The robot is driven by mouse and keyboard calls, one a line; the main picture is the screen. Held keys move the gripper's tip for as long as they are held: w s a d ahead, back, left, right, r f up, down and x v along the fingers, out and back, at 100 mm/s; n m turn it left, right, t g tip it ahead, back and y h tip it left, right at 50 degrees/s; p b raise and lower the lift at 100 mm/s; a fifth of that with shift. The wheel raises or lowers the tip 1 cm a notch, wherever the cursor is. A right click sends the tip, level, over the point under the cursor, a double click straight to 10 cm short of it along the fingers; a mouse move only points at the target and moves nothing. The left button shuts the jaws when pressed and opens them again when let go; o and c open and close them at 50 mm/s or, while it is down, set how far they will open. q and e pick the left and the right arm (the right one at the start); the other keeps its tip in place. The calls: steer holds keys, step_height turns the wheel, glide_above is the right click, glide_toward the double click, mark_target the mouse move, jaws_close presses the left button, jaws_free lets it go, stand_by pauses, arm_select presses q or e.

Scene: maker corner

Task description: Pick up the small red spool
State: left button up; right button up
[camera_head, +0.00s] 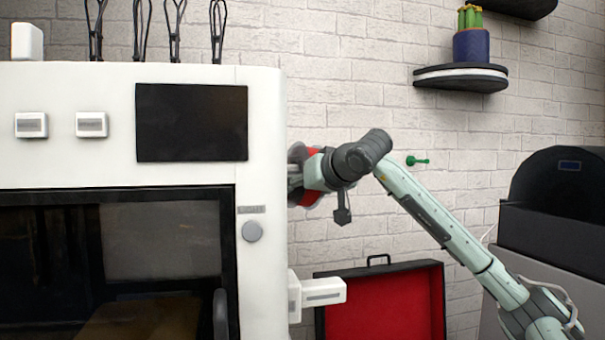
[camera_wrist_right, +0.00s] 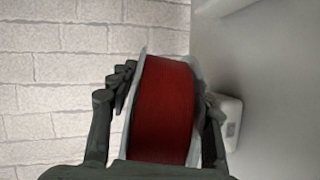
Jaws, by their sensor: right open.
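A red spool with pale grey rims (camera_wrist_right: 163,110) fills the middle of the right wrist view. In the head view the red spool (camera_head: 308,199) shows only in part, beside the right side of the white machine, behind my gripper. My right gripper (camera_head: 305,178) reaches it from the right. In the wrist view its dark fingers (camera_wrist_right: 165,95) stand open on both sides of the spool. Whether they touch its rims I cannot tell. How the spool is held up is hidden. My left gripper is not in view.
The large white machine (camera_head: 262,120) stands close left of the spool, with a white bracket (camera_head: 318,292) sticking out below. An open red-lined case (camera_head: 385,305) lies lower right. A green peg (camera_head: 417,161) and a shelf (camera_head: 460,78) are on the brick wall.

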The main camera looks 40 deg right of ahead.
jaws_close()
stand_by(0.3)
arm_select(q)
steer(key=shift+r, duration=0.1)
arm_select(e)
steer(key=shift+d+r, duration=0.1)
steer(key=shift+r, duration=0.05)
